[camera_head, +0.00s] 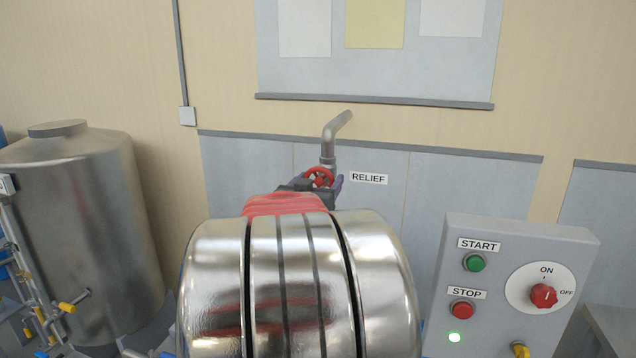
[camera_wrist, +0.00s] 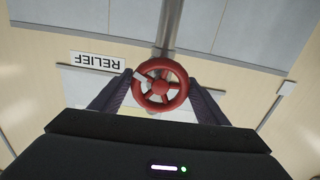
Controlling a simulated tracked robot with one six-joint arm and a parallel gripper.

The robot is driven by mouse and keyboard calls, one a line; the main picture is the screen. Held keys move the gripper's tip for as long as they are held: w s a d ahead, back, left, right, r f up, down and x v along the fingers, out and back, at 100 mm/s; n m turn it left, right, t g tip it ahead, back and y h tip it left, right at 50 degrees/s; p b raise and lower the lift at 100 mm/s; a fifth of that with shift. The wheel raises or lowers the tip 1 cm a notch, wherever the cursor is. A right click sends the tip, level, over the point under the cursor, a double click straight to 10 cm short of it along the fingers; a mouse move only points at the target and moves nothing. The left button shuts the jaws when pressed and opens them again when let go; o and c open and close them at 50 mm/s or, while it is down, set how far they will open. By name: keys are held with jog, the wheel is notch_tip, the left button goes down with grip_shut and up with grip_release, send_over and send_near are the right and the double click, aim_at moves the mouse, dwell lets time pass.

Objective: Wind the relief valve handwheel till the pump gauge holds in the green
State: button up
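The red relief valve handwheel (camera_head: 319,177) is on the grey pipe at the wall, left of the RELIEF label (camera_head: 369,179). In the wrist view the handwheel (camera_wrist: 161,86) faces me, with a pale mark on its upper left rim. In the head view my gripper (camera_head: 322,183) is partly hidden behind my arm. No pump gauge can be made out in either view.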

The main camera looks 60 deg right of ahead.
jog(key=c, duration=0.6)
jog(key=shift+a, duration=0.15)
jog(key=shift+c, duration=0.2)
